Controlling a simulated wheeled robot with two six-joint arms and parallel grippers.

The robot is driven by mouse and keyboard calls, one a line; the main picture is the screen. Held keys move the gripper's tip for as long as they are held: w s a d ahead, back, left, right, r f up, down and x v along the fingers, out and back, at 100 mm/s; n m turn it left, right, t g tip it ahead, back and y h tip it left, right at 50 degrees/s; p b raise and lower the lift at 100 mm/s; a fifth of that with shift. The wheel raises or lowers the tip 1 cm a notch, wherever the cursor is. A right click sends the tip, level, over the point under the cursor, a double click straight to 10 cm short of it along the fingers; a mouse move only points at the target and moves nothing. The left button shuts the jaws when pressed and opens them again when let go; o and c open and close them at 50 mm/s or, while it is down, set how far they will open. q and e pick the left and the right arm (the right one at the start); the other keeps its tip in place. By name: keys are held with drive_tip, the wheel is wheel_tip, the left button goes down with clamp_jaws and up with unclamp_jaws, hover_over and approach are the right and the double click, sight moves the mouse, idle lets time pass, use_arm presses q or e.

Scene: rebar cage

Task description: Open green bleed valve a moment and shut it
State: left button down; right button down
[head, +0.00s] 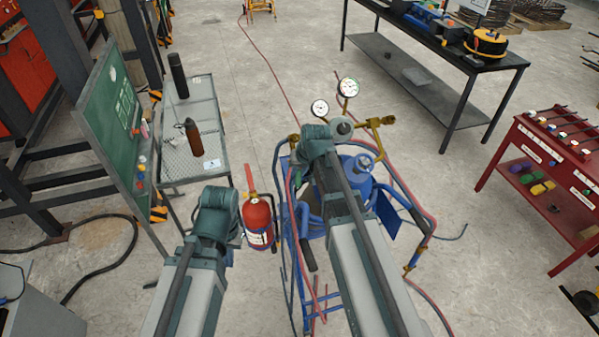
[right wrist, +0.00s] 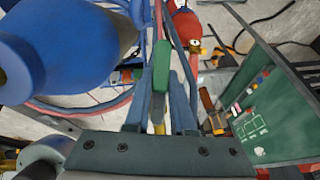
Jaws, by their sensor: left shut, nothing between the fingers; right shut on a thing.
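The green bleed valve handle (right wrist: 161,66) is a slim green lever in the right wrist view. It stands lengthwise between the blue-grey fingers of my right gripper (right wrist: 159,100), which is shut on it.
A red fire extinguisher (head: 258,220) stands left of the cart. Blue cylinders (right wrist: 50,55) are close beside my right gripper. Red and blue hoses (head: 428,215) loop around the cart. A mesh table (head: 195,100) and green board (head: 112,120) are at left, a red bench (head: 525,180) at right.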

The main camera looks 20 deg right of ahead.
drive_tip(key=m, duration=0.1)
drive_tip(key=a+m+y, duration=0.1)
drive_tip(key=m, duration=0.1)
drive_tip(key=shift+t+y+b, duration=0.3)
drive_tip(key=shift+b, duration=0.05)
drive_tip(key=shift+w+a+r+m+t+y+b, duration=0.3)
drive_tip(key=shift+m+t+y+b, duration=0.4)
drive_tip(key=shift+m, duration=1.05)
drive_tip(key=shift+w+a+r+m+t+y+b, duration=0.25)
drive_tip(key=shift+r+m+t+y+b, duration=0.45)
drive_tip(key=shift+m, duration=1.1)
drive_tip(key=shift+w+a+r+m+t+y+b, duration=0.1)
drive_tip(key=shift+w+a+m+t+y+b, duration=0.3)
drive_tip(key=shift+m+b, duration=0.95)
drive_tip(key=shift+d+m+p, duration=0.15)
drive_tip(key=shift+m+p, duration=0.3)
drive_tip(key=shift+m, duration=0.05)
drive_tip(key=c, duration=0.8)
unclamp_jaws()
drive_tip(key=shift+r, duration=0.1)
drive_tip(key=shift+o, duration=0.2)
